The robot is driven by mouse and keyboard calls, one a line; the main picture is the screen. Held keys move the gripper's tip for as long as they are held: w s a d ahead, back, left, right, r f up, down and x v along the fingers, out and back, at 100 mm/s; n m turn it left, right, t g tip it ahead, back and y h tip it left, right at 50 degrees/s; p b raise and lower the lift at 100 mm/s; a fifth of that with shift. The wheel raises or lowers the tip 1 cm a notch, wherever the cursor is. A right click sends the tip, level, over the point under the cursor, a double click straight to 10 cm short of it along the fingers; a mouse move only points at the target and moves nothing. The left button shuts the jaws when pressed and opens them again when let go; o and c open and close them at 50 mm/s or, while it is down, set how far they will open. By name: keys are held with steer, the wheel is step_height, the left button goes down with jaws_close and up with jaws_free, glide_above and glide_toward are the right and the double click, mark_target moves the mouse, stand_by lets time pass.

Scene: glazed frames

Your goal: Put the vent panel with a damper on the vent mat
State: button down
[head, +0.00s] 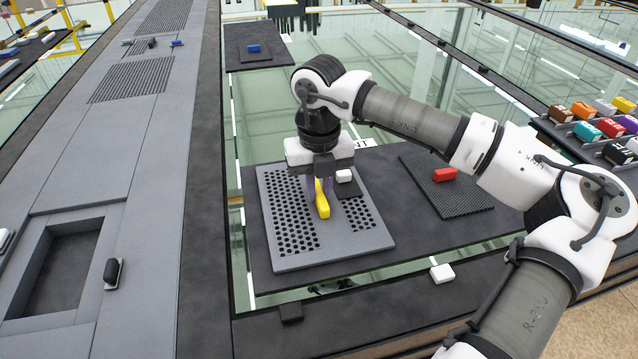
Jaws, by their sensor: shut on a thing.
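A grey perforated panel (380,237) has two fields of round holes, a yellow bar handle (323,205) and a dark plate with a white knob (344,176), which looks like the damper. My gripper (319,190) points down and is shut on the yellow handle. The panel lies flat over a dark mat (258,262), apparently the vent mat; a white label (367,143) at its back is mostly hidden by my arm. Whether the panel touches the mat or hovers slightly above it, I cannot tell. My wrist hides the panel's back edge.
A dark mesh panel (470,205) with a red handle (444,174) lies right of the perforated panel. Left is a long grey duct (150,150) with a square opening (60,270) and grilles. A rack of coloured blocks (600,125) stands at far right.

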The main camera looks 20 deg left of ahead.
mark_target(319, 191)
steer(key=shift+f, duration=0.1)
steer(key=c, duration=1.4)
jaws_free()
steer(key=shift+o, duration=0.2)
step_height(319, 191, up, 12)
steer(key=b, duration=0.2)
